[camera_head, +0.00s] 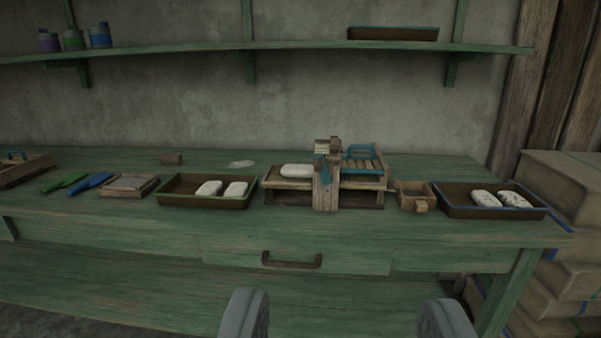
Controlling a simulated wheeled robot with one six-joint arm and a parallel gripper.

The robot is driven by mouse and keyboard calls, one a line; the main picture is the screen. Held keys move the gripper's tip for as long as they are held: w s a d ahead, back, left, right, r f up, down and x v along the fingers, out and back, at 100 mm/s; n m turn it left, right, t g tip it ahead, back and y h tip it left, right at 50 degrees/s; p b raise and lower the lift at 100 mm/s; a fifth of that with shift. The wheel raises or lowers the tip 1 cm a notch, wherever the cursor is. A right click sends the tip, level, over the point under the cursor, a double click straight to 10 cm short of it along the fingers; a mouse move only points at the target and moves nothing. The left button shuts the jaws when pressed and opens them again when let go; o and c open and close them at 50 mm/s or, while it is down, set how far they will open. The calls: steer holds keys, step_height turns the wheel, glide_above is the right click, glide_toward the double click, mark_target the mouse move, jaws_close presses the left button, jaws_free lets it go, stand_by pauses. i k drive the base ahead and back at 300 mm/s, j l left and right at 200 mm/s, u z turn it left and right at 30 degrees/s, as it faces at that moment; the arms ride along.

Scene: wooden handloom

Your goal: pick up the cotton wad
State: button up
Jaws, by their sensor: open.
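Several white, rounded wads are on the green workbench, and I cannot tell which one is the cotton wad. One plain white wad (296,171) lies on the left side of a wooden device. Two plain wads, a left one (208,188) and a right one (236,189), lie in a green-rimmed tray (177,197). Two dark-speckled wads, a left one (485,199) and a right one (515,200), lie in a blue-rimmed tray (456,208). My gripper (345,311) is open and empty, low in front of the bench and apart from all wads.
The wooden device (326,192) stands mid-bench with a blue handle (359,152). A small wooden box (414,196) sits right of it. Green (64,183) and blue (91,182) tools lie left. A drawer handle (291,260) faces me. A shelf (200,52) spans above; boxes (565,185) stand right.

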mark_target(289, 170)
steer(key=i+l, duration=0.2)
steer(key=i, duration=0.3)
steer(key=i+l, duration=0.2)
steer(key=i, duration=0.3)
steer(key=i+l, duration=0.15)
steer(key=i, duration=0.35)
steer(key=u, duration=0.05)
